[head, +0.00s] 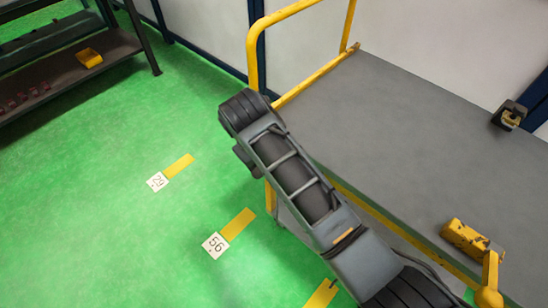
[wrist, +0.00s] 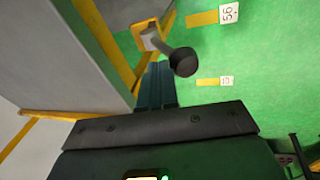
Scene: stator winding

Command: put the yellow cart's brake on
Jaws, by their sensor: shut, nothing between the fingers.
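The yellow cart (head: 400,110) has a grey deck and a yellow rail (head: 253,50); my arm crosses in front of its near side. In the wrist view, its yellow frame (wrist: 105,40) runs along the deck edge. A lever with a grey shaft and black round knob (wrist: 183,62) sticks out from a yellow bracket (wrist: 143,27); I take it for the brake lever. My gripper (wrist: 158,72) is shut and empty, its fingertips just below the lever, near the knob. I cannot tell whether they touch. The head view does not show the gripper or this lever.
A yellow block (head: 465,238) and a yellow ball-ended post (head: 489,296) are at the deck's near right. A dark device (head: 509,115) sits at the far edge. A shelf (head: 60,75) stands at left. Green floor with numbered markers (head: 215,245) is open.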

